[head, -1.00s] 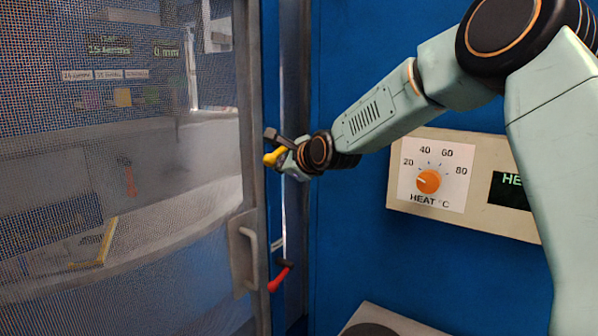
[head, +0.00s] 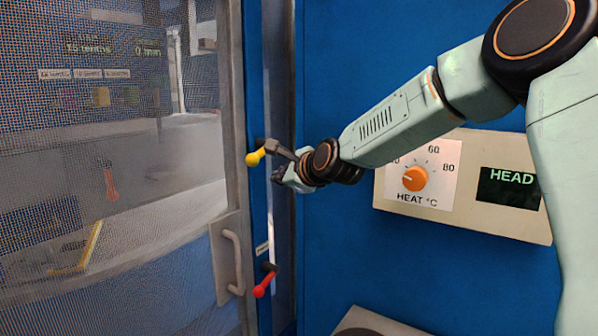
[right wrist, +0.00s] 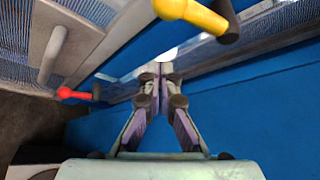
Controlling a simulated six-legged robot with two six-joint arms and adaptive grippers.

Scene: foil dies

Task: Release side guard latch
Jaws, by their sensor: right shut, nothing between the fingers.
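A lever with a yellow knob (head: 256,157) sits on the blue frame strip beside the mesh door, its knob pointing left and slightly down. A lever with a red knob (head: 264,285) sits lower on the same strip. I cannot tell from the pictures which one is the side guard latch. My right gripper (head: 280,173) is shut and empty, just right of and below the yellow lever. In the right wrist view, the fingers meet below the yellow knob (right wrist: 190,14), with a gap between; the red knob (right wrist: 72,93) is to the left. My left gripper is not in view.
The mesh door (head: 110,200) with a grey handle (head: 233,262) stands shut at left. A heat dial panel (head: 430,178) is on the blue wall at right, below my right arm. A grey-topped box (head: 375,325) is at the bottom. The blue wall between is clear.

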